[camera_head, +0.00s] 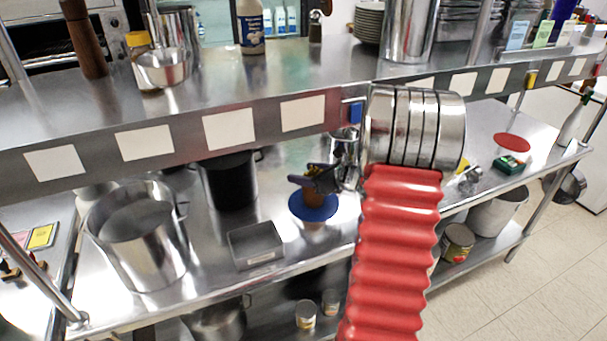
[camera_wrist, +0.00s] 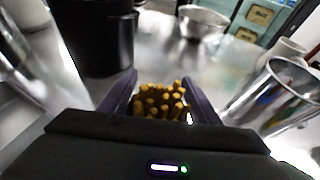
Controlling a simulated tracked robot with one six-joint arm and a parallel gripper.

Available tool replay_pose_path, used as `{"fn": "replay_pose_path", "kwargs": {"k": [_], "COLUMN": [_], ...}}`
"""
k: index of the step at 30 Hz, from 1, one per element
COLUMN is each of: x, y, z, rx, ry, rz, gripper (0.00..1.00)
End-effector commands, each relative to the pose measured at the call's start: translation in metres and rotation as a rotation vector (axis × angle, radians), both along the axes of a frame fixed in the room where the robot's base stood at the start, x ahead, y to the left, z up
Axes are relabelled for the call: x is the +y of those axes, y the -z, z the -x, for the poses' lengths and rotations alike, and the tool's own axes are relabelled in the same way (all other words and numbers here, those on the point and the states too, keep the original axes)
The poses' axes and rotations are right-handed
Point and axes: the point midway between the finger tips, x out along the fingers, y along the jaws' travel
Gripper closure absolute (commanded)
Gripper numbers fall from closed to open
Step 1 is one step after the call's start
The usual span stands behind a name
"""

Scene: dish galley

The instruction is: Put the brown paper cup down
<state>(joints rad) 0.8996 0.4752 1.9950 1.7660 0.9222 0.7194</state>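My gripper (camera_head: 318,178) is in the head view, low over the steel worktop, its dark purple fingers on either side of the brown paper cup (camera_head: 313,199). In the wrist view, the fingers flank a bundle of brown sticks (camera_wrist: 160,101) in the cup, with no clear gap at the sides. A round blue disc (camera_head: 325,212) lies on the worktop directly under the cup. I cannot tell whether the cup touches it. The gripper and my wrist hide much of the cup.
A black pot (camera_head: 231,183) stands left of the gripper, and a grey metal tray (camera_head: 256,246) nearer the front edge. A large steel pot (camera_head: 137,240) is further left. An upper steel shelf (camera_head: 210,91) overhangs the back. A red disc (camera_head: 512,143) lies at right.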

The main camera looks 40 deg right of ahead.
Motion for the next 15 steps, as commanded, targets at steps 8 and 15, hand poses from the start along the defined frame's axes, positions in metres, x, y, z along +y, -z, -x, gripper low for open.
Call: {"fn": "replay_pose_path", "kwargs": {"k": [8,15], "x": [0.0001,-0.0001], "y": [-0.0002,-0.0026], "z": [-0.0001,0.0010], "rx": [0.000,0.000], "ry": [0.000,0.000], "rz": [0.000,0.000], "gripper": [0.30,0.30]}}
